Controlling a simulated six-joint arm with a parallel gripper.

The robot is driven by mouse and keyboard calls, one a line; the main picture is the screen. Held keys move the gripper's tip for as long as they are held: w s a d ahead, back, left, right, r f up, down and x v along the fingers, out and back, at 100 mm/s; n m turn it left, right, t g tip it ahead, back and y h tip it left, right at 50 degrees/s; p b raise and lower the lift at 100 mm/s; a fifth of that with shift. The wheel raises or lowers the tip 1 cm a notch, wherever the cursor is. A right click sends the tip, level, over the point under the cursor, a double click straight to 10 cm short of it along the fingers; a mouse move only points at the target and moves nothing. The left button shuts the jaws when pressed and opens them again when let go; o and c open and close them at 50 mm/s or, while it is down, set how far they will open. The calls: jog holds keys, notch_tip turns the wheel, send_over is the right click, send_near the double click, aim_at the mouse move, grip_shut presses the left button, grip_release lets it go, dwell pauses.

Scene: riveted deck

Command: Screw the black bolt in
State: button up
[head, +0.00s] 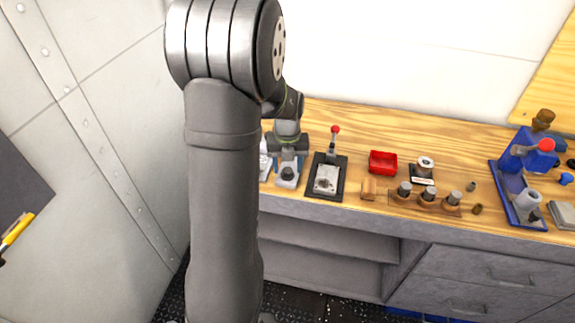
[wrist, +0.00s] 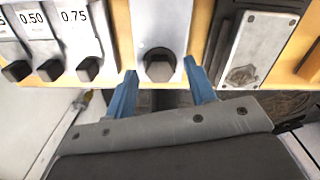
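The black bolt (wrist: 159,65) is a dark hex head standing on a pale grey plate (wrist: 159,22) in the wrist view. It also shows below my gripper in the head view (head: 288,173). My gripper (wrist: 160,72) is open, with one blue finger on each side of the bolt head in the picture. A gap shows between each fingertip and the bolt, and nothing is held. How far the fingertips are above the bolt is hard to tell. The bolt's thread is hidden.
Left of the plate are smaller hex heads (wrist: 88,69) on plates labelled 0.50 and 0.75. To the right stands a black-framed fixture (head: 326,178) with a red-knobbed lever. Further right are a red bin (head: 382,162) and a wooden block (head: 425,201) holding cylinders.

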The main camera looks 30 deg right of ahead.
aim_at(287, 170)
notch_tip(287, 170, up, 17)
jog(key=shift+r, duration=0.2)
dwell(0.5)
